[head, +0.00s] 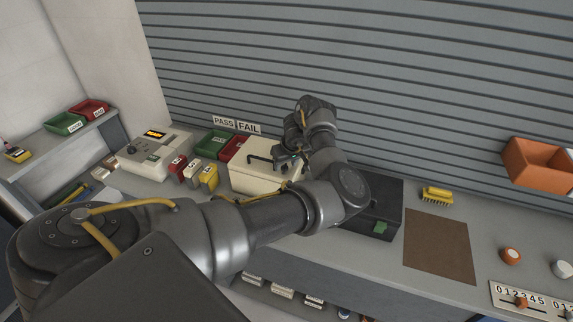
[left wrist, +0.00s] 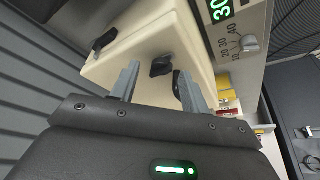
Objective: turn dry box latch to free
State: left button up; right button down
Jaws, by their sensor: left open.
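The dry box looks to be the cream box (head: 262,178) on the bench, left of centre in the head view. My left gripper (head: 290,158) is at its upper right and partly hidden by my arm. In the left wrist view the cream box (left wrist: 140,50) fills the middle. A small black latch-like knob (left wrist: 161,67) stands on it, between the tips of my open left gripper (left wrist: 158,72), with no clear contact. A second black part (left wrist: 104,40) is farther left on the box. The latch's setting cannot be read. My right gripper is not in view.
In the left wrist view a panel with a green display (left wrist: 222,9) and grey knob (left wrist: 249,43) is beside the box. Red and green bins (head: 212,144) stand left of the box, a dark case (head: 384,205) right. A brown mat (head: 438,245) lies clear.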

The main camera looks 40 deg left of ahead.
pick_arm(q)
jog(key=shift+f, duration=0.4)
jog(key=shift+a, duration=0.1)
